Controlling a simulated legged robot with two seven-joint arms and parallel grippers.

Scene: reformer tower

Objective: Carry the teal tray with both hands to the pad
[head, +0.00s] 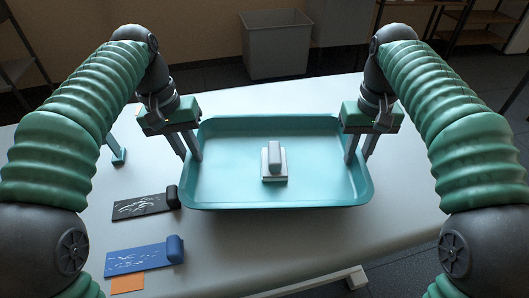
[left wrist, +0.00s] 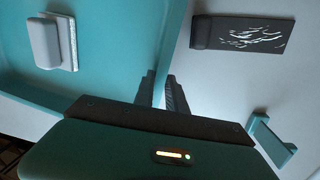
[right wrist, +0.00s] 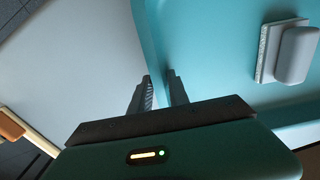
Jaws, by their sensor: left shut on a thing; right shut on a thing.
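The teal tray (head: 225,172) is in the middle of the head view, over the pale table. A shadow shows below its front rim; I cannot tell how far it is off the table. A white-grey block (head: 274,157) on a flat base stands near the tray's middle. My left gripper (head: 191,154) is shut on the tray's left rim, and my right gripper (head: 355,155) on its right rim. The rim runs between the fingers in the left wrist view (left wrist: 152,82) and right wrist view (right wrist: 155,50). I cannot tell which flat piece is the pad.
A black sheet (head: 140,206) and a blue sheet (head: 135,260), each with white marks and a raised end, lie left of the tray. An orange flat piece (head: 127,284) lies in front. A teal bracket (head: 118,155) stands further back. A grey bin (head: 276,45) is behind the table.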

